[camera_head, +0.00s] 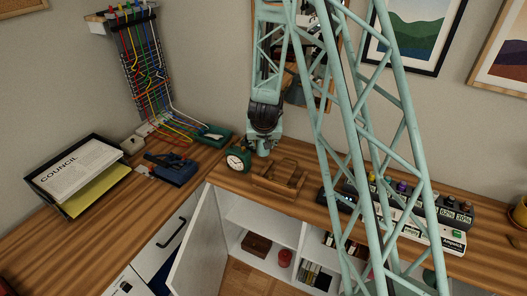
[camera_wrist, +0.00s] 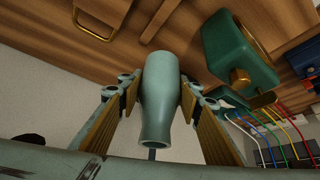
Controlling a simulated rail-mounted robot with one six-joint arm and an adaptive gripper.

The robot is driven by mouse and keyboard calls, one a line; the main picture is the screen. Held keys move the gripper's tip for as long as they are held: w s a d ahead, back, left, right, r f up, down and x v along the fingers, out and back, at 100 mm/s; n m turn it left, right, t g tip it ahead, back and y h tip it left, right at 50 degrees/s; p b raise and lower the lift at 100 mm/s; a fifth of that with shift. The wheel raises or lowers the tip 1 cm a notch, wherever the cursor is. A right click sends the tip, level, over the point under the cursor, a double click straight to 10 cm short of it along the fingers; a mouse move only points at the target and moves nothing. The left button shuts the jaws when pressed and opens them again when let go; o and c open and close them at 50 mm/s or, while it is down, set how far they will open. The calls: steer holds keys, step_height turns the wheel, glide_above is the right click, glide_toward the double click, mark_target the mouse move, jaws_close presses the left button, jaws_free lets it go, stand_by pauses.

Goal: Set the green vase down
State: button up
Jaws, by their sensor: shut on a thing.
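The green vase (camera_wrist: 158,88) is a smooth, pale grey-green vessel with a narrow neck toward the wrist camera. My gripper (camera_wrist: 160,95) is shut on it, with one ribbed pad on each side of its body. In the head view, my gripper (camera_head: 263,136) points down at the back of the wooden desk (camera_head: 215,164), and the pale lower end of the vase (camera_head: 263,151) shows beneath it. The vase looks close to upright and near the desktop. I cannot tell whether its base touches the wood.
A dark green clock (camera_head: 238,160) stands just left of the vase; it also shows in the wrist view (camera_wrist: 238,52). A wooden caddy (camera_head: 280,180) is close in front. Coloured cables (camera_head: 165,125) and a green device (camera_head: 213,134) lie left. Control boxes (camera_head: 440,205) are right.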

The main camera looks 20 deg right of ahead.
mark_target(263, 150)
step_height(263, 150, down, 3)
steer(key=shift+b, duration=0.3)
steer(key=shift+w+d+f, duration=0.15)
steer(key=shift+f, duration=0.3)
steer(key=shift+f+b, duration=0.15)
steer(key=shift+b, duration=0.15)
steer(key=o, duration=0.7)
steer(key=shift+s+r+p, duration=0.3)
steer(key=shift+s+r, duration=0.05)
steer(key=shift+r, duration=0.5)
steer(key=shift+p+v, duration=0.9)
steer(key=shift+v, duration=4.35)
